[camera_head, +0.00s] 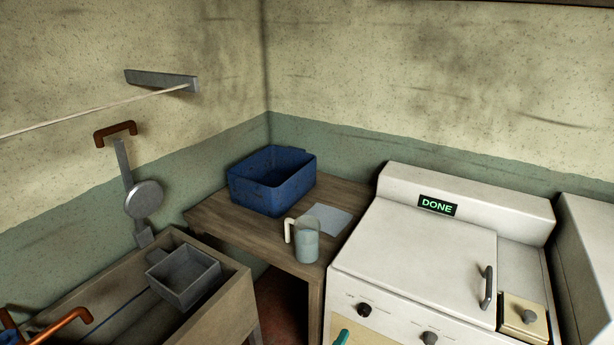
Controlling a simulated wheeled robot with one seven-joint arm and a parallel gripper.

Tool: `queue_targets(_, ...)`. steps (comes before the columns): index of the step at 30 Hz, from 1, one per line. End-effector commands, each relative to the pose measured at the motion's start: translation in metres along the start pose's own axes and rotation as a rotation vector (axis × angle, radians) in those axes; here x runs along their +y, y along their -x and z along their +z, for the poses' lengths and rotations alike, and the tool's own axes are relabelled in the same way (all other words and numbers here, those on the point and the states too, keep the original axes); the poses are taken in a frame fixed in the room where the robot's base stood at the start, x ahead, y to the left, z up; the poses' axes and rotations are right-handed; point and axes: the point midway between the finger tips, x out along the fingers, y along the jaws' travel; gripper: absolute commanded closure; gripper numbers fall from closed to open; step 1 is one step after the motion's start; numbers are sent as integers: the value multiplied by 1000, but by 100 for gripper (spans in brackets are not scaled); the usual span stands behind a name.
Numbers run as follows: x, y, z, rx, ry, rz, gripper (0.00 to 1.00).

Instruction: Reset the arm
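My arm and my gripper do not show in the head view, so the arm's pose cannot be seen. The view looks down into a room corner with a wooden table (212,222), a white machine (350,262) and a wooden trough (240,300). The machine's top lid (430,262) is down, with a dark handle (487,287) at its right side. A small display (437,206) on its back panel reads "DONE" in green.
A blue bin (270,199), a clear jug (307,245) with a pale handle and a grey sheet (330,218) are on the table. A grey tray (183,287) sits at the trough. A rope (95,113) runs to a wall bracket (160,79). Copper pipe (62,325) shows at lower left.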

Motion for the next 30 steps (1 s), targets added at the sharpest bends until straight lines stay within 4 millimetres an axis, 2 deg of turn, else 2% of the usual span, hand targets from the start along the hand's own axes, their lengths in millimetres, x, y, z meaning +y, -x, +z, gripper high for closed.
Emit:
queue_targets(5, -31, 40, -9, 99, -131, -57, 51)
queue_targets(9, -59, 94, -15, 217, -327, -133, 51)
queue_targets(15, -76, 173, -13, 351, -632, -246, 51)
queue_targets(19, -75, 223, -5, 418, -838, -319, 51)
queue_targets(23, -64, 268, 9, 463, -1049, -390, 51)
queue_targets(30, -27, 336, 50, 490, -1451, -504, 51)
